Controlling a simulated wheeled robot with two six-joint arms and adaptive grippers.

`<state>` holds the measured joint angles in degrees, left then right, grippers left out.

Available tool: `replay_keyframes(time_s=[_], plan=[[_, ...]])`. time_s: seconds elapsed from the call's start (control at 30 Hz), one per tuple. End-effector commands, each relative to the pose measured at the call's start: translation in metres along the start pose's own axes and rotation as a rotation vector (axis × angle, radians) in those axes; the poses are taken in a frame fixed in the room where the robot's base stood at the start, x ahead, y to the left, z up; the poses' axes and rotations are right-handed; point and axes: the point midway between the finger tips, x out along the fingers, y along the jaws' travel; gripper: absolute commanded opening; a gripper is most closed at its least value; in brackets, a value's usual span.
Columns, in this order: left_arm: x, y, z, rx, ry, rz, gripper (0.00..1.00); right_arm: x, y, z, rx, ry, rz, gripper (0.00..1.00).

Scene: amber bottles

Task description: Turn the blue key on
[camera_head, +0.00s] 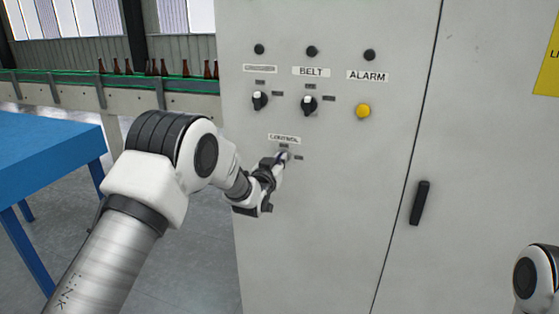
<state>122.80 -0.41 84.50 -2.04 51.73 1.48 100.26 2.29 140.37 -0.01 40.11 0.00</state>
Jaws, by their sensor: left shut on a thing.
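The blue key is mostly hidden by my left gripper; a small dark bluish bit (282,156) shows at the fingertips, below the CONTROL label (284,139). My left gripper (279,160) is at the control cabinet's front (330,220), shut on the key. The key's exact angle cannot be told. My right gripper is out of view; only a part of my right arm shows at the lower right edge.
Above the key are two black selector knobs (260,100) (309,105), a yellow alarm button (363,111) and dark lamps (312,51). A black door handle (420,203) is to the right. A blue table (45,145) and a conveyor with brown bottles (155,68) stand left.

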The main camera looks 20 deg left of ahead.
Motion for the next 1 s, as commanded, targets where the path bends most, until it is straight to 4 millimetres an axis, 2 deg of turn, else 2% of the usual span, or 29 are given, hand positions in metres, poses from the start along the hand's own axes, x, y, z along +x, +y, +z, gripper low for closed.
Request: replay_keyframes(time_s=[0.27, 0.47, 1.0], plan=[[0.000, 0.000, 0.001, 0.035, 0.001, 0.000, 0.00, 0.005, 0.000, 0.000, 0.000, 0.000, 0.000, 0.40], [0.000, 0.001, 0.003, 0.128, 0.000, 0.000, 0.00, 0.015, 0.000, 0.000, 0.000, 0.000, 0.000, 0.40], [0.000, 0.004, 0.005, 0.604, 0.001, 0.000, 0.00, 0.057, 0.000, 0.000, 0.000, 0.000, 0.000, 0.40]])
